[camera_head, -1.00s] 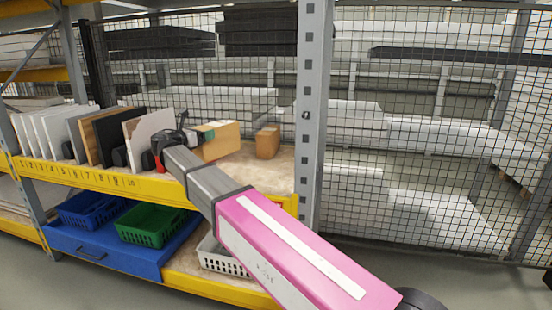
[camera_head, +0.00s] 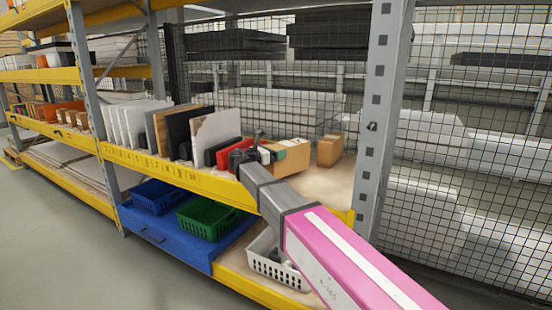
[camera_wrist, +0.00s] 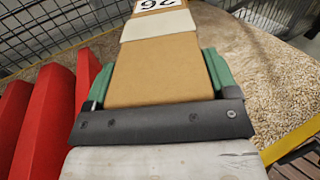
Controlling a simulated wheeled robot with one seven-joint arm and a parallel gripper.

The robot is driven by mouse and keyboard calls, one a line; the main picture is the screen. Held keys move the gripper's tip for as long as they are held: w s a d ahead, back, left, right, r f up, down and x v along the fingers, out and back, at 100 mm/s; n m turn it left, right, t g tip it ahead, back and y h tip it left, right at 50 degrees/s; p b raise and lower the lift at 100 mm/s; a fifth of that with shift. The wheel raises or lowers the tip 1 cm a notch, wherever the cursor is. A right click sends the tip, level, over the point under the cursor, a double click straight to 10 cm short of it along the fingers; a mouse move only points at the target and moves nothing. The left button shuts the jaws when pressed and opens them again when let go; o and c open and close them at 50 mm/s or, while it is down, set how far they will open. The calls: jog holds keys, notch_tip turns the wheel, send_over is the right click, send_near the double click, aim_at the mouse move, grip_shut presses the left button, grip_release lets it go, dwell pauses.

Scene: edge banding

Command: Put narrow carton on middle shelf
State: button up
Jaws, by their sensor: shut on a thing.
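My gripper (camera_wrist: 155,85) is shut on a narrow tan carton (camera_wrist: 155,55), with one green finger along each side. The carton has a pale band and a white label with dark digits, partly cut off at the top of the wrist view. In the head view this carton (camera_head: 293,155) lies level at the middle shelf (camera_head: 330,187), in front of my gripper (camera_head: 262,156). I cannot tell whether it touches the shelf. The middle shelf has a yellow front beam and a speckled beige board.
A second brown carton (camera_head: 329,150) stands just right of the held one. Red dividers (camera_wrist: 45,115) are close on the left, by upright panels (camera_head: 215,132). A grey post (camera_head: 385,110) bounds the right. Mesh stands behind. Blue (camera_head: 157,196), green (camera_head: 210,217) and white (camera_head: 275,265) baskets sit below.

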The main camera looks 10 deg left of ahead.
jog(key=shift+f, duration=1.15)
jog(key=o, duration=1.1)
jog(key=shift+f, duration=0.1)
jog(key=v, duration=1.2)
